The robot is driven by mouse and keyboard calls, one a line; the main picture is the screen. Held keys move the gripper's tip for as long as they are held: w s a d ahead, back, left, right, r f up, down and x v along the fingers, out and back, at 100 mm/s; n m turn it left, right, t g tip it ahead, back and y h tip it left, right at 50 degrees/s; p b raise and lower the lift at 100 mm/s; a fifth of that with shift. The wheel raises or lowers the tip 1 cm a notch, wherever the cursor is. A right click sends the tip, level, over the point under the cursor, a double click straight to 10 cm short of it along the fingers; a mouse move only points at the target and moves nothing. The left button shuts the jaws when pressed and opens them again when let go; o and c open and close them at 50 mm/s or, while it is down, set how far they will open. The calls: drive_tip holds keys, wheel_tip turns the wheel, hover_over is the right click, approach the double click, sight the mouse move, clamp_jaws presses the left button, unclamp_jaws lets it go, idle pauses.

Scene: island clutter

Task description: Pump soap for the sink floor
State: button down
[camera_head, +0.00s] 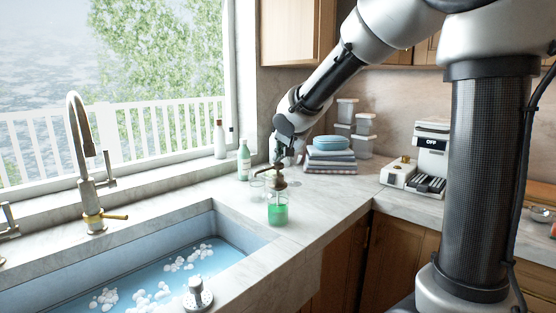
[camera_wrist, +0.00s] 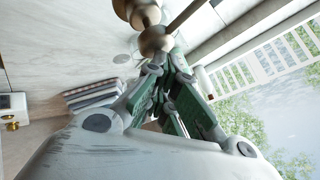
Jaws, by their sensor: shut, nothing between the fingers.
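The soap dispenser (camera_head: 278,211) is a clear jar of green soap, upright on the marble counter by the sink's back right corner. Its bronze pump head (camera_head: 280,183) also shows at the top of the wrist view (camera_wrist: 153,38). My gripper (camera_head: 279,165) points down just above the pump head; it is shut and empty. In the wrist view its green-padded fingers (camera_wrist: 170,62) come together beside the pump; I cannot tell whether they touch it. The sink (camera_head: 125,255) has pale blue walls, with blue and white foam clumps on its floor.
A gold-handled faucet (camera_head: 92,170) stands behind the sink. A green bottle (camera_head: 243,160) and clear glasses (camera_head: 257,188) are close behind the dispenser. Folded towels (camera_head: 330,160), stacked containers (camera_head: 364,135) and a coffee machine (camera_head: 428,150) are farther right. A strainer plug (camera_head: 197,294) sits on the front rim.

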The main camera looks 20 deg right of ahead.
drive_tip(key=shift+r, duration=1.4)
wheel_tip(320, 180, up, 5)
idle(0.6)
